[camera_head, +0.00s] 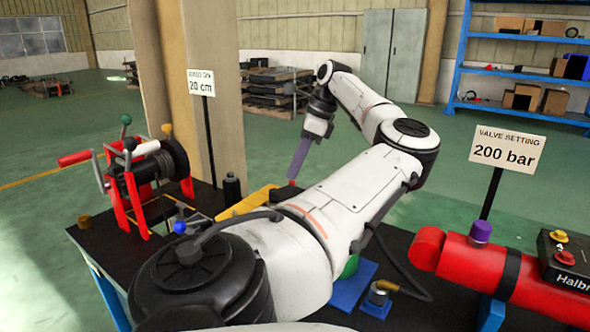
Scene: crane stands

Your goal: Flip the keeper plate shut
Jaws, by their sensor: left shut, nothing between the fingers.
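My left gripper (298,162) hangs with its purple fingers together and empty, pointing down over the far side of the bench (108,240). Its fingertips are above and right of a yellow part (250,202) on the bench; I cannot tell whether they touch anything. A red-framed winch (140,180) with a dark drum and a red crank handle stands at the bench's left. Levers with green, yellow, black and blue knobs show around it. I cannot pick out the keeper plate for certain; my left arm hides the middle of the bench. My right gripper is not in view.
A "20 cm" sign (201,84) stands behind the winch, before a wide column (205,110). At right are a red cylinder (470,265), a "200 bar" sign (506,149) and a black box (568,262). A blue block (350,290) lies beside my arm.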

